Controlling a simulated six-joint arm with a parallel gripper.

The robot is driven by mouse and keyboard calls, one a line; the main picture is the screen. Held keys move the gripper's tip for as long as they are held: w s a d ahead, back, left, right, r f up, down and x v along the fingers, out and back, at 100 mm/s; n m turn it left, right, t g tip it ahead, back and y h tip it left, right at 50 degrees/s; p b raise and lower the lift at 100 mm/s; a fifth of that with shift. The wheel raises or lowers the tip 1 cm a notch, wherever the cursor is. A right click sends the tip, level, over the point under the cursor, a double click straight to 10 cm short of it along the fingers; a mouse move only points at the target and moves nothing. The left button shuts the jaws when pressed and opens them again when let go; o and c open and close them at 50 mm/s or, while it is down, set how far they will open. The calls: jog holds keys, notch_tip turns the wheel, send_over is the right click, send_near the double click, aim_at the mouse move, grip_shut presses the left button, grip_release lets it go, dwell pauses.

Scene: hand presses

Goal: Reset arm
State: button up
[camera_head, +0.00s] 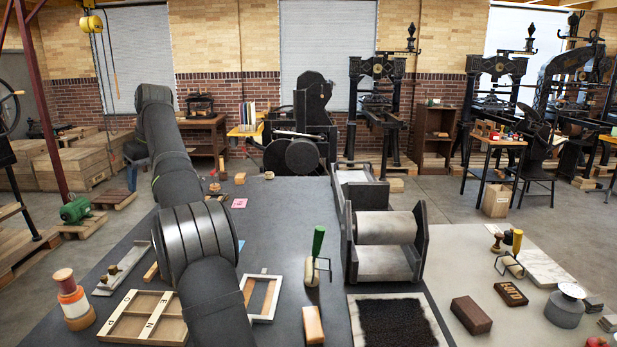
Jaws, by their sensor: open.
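My arm rises from the bottom of the picture, left of centre, over the dark worktable (290,215). It bends at a large dark joint and reaches up and back to a rounded elbow near the upper left. A smaller grey link shows behind it on the left. My gripper itself cannot be made out; it is hidden behind the arm or out of the picture. The arm's links cover part of the table and part of a wooden type tray (125,318).
A roller press (385,235) stands right of centre. A green-handled brayer (318,250), a black inked pad (393,320) and a wooden frame (262,296) lie around it. The light side table (455,265) holds blocks and stamps.

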jog(key=w+d+m, duration=0.1)
jog(key=w+d, duration=0.2)
jog(key=d, duration=0.2)
